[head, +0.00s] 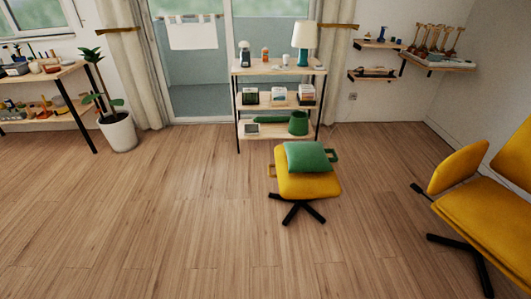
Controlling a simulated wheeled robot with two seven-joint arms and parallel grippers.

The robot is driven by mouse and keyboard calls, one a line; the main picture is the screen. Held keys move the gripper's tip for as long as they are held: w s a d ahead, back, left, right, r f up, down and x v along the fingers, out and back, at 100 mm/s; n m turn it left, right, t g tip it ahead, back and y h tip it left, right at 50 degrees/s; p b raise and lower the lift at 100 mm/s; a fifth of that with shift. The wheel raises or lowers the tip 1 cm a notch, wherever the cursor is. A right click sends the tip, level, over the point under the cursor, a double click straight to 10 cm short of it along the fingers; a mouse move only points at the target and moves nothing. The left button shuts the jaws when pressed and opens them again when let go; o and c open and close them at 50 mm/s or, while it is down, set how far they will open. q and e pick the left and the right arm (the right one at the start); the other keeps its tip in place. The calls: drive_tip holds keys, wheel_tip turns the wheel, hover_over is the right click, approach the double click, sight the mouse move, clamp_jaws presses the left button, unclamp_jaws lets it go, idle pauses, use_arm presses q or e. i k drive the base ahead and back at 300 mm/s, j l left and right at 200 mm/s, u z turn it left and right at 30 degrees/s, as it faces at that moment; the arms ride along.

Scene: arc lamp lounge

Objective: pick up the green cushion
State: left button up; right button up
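The green cushion (307,156) lies on the yellow seat of a small swivel stool (308,187) with dark splayed legs, ahead and a little right of the middle in the head view. The cushion covers the far part of the seat. A green loop or handle-like piece shows at its right side, and a tan one at the seat's left edge. Neither of my grippers is in view.
A shelf unit (280,131) with a lamp and boxes stands just behind the stool. A yellow chair (490,210) is at the right. A potted plant (118,130) and a table (55,77) are at the left. The wooden floor in front is clear.

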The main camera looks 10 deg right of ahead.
sight(302, 156)
drive_tip(key=i+l+u, duration=0.3)
drive_tip(key=l, duration=0.2)
drive_tip(key=l+u, duration=0.3)
drive_tip(key=l, duration=0.25)
drive_tip(key=i+l+u, duration=0.15)
drive_tip(key=l+u, duration=0.15)
drive_tip(key=l, duration=0.3)
drive_tip(key=l+u, duration=0.35)
drive_tip(key=l, duration=0.25)
